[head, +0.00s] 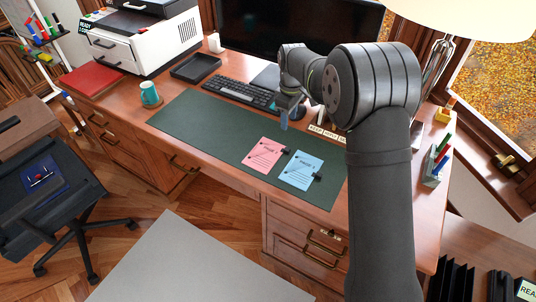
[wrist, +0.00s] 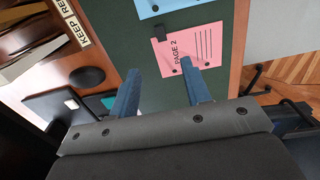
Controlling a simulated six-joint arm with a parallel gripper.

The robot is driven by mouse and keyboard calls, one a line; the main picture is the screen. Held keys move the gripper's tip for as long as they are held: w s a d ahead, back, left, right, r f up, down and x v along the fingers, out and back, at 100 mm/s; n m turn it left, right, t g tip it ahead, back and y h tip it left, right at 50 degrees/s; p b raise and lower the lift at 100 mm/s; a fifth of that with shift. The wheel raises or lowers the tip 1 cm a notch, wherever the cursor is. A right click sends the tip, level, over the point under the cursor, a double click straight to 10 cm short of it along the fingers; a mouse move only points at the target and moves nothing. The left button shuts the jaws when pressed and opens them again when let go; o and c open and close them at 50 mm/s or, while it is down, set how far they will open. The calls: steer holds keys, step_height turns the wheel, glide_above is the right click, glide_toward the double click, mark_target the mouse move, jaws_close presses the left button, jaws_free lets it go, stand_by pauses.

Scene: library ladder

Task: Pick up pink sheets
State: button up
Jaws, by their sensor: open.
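The pink sheets (head: 263,156) lie flat on the green desk mat (head: 205,127), just left of the blue sheets (head: 301,170). A small black clip sits at their edge. In the wrist view the pink sheets (wrist: 190,50) show the print "PAGE 2" and lie beyond my fingertips, nearer the right finger. My gripper (wrist: 160,83) is open with two blue fingers apart and nothing between them but mat. In the head view my gripper (head: 287,120) hangs over the mat's back edge, behind and right of the pink sheets. The blue sheets (wrist: 165,5) are cut off at the top of the wrist view.
A keyboard (head: 240,93) and a monitor (head: 295,30) stand behind the mat. The mat's left part is clear.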

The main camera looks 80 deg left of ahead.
glide_above(287, 149)
steer(key=f, duration=0.8)
steer(key=shift+a+f, duration=0.2)
steer(key=shift+f, duration=0.1)
steer(key=shift+d+f, duration=0.15)
steer(key=shift+f, duration=2.55)
jaws_close()
steer(key=shift+r, duration=0.15)
